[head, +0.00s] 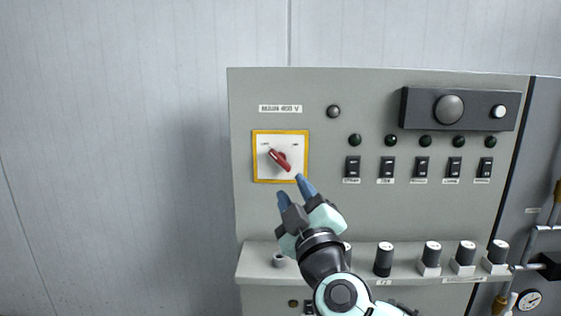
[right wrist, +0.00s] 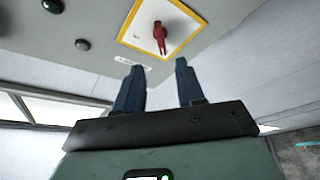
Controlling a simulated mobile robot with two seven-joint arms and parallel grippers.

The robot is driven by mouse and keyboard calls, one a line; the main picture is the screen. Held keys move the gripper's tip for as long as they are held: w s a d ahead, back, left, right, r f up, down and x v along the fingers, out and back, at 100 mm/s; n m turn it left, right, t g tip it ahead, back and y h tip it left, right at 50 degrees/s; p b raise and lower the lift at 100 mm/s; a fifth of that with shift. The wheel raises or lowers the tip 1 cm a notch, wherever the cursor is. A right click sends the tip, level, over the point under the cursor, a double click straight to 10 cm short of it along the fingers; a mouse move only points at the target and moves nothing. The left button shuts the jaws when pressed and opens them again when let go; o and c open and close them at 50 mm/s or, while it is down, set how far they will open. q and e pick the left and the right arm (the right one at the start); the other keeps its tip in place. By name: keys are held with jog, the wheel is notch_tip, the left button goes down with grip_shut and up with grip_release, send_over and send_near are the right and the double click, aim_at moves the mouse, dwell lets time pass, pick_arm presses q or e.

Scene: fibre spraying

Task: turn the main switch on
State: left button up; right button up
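The main switch is a red rotary handle (head: 280,159) on a white plate with a yellow border (head: 255,157), on the upper left of the grey control panel. The handle is tilted, from upper left to lower right. It also shows in the right wrist view as a red handle (right wrist: 160,38) on its yellow-framed plate. My right gripper (head: 291,187) is just below the switch, its blue fingers apart with nothing between them. In the right wrist view the open fingers (right wrist: 156,82) point towards the plate, apart from the handle. My left gripper is not in view.
A row of black rocker switches (head: 387,167) with dark green lamps above lies right of the main switch. A dark box with a large knob (head: 449,109) is at the upper right. A ledge with several black-and-white knobs (head: 384,259) juts out below. The wall at left is clear.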

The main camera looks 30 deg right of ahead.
aim_at(281, 162)
jog(key=p+x, duration=0.1)
jog(key=x, duration=0.9)
jog(key=shift+w+f, duration=0.1)
jog(key=shift+w, duration=0.1)
jog(key=shift+c, duration=0.3)
grip_shut()
